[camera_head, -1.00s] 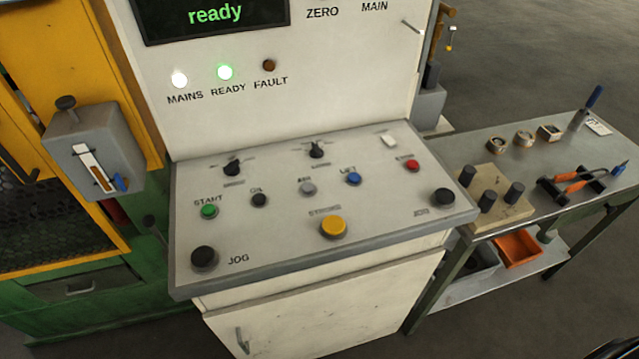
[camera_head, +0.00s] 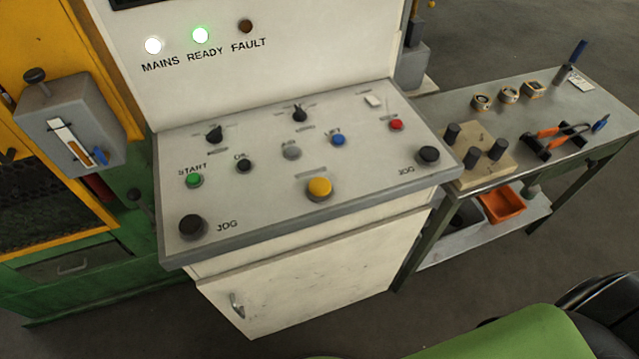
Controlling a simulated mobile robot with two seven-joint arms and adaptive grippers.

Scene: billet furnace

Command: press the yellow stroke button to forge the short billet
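The yellow stroke button (camera_head: 319,189) sits near the front middle of the sloped control panel (camera_head: 270,205). Its top is uncovered and nothing touches it. The lettering behind it is too blurred to read. The short billet is not to be seen. Neither gripper's fingers show in the view.
The panel also carries a green START button (camera_head: 194,181), a blue LIFT button (camera_head: 338,140), a red button (camera_head: 396,125) and black JOG buttons (camera_head: 191,225). The MAINS lamp (camera_head: 153,46) and READY lamp (camera_head: 200,35) are lit. A tool bench (camera_head: 440,108) stands at right.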

